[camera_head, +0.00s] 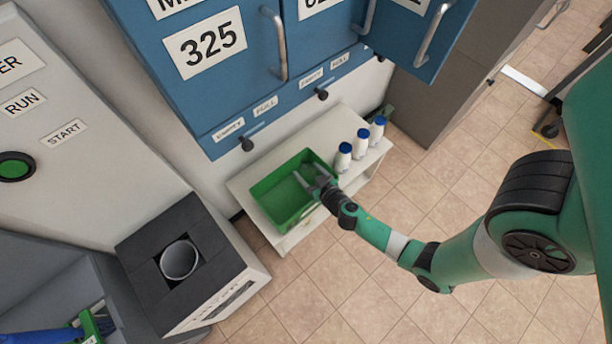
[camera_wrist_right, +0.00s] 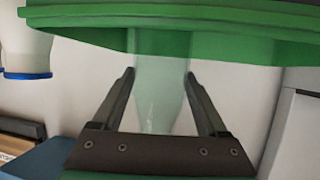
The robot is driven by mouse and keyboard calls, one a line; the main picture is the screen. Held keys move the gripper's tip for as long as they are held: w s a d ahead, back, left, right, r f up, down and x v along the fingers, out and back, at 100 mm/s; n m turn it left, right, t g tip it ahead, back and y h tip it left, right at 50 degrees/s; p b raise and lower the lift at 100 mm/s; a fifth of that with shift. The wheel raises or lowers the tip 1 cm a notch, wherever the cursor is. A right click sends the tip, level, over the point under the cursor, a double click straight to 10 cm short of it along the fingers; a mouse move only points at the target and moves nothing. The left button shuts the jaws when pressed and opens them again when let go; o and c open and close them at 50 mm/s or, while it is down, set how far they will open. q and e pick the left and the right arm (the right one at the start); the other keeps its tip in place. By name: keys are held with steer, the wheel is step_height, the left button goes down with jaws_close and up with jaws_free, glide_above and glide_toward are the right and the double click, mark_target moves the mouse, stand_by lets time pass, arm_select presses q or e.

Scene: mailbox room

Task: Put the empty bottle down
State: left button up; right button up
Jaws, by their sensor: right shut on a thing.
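My right gripper (camera_head: 312,180) is over the right part of the green crate (camera_head: 262,191) on the low white shelf. In the right wrist view, the fingers of my right gripper (camera_wrist_right: 158,76) stand on both sides of a pale, see-through bottle (camera_wrist_right: 160,98) and are shut on it. The bottle's far end meets or passes behind the green crate rim (camera_wrist_right: 80,29); I cannot tell whether it touches the crate. In the head view the bottle cannot be made out. My left gripper is not in view.
Several white bottles with blue caps (camera_head: 361,142) stand on the shelf (camera_head: 243,184), right of the crate. Blue numbered lockers (camera_head: 205,85) with handles hang above. A grey machine with a round opening (camera_head: 180,260) stands at the lower left. The tiled floor in front is clear.

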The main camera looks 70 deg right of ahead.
mark_target(306, 175)
steer(key=f+b, duration=0.1)
steer(key=f, duration=0.1)
steer(key=w+f+b, duration=0.1)
steer(key=b, duration=0.1)
steer(key=shift+d+f, duration=0.15)
steer(key=shift+f, duration=0.25)
steer(key=shift+s+f, duration=0.1)
steer(key=shift+f, duration=0.05)
steer(key=shift+f+b, duration=0.5)
steer(key=shift+b, duration=0.05)
steer(key=o, duration=1.5)
steer(key=shift+o, duration=0.2)
steer(key=shift+r+p, duration=0.3)
steer(key=shift+r, duration=0.05)
steer(key=shift+r+p, duration=0.5)
steer(key=shift+r, duration=0.1)
steer(key=v, duration=1.2)
steer(key=shift+f+p, duration=0.3)
steer(key=shift+f, duration=0.05)
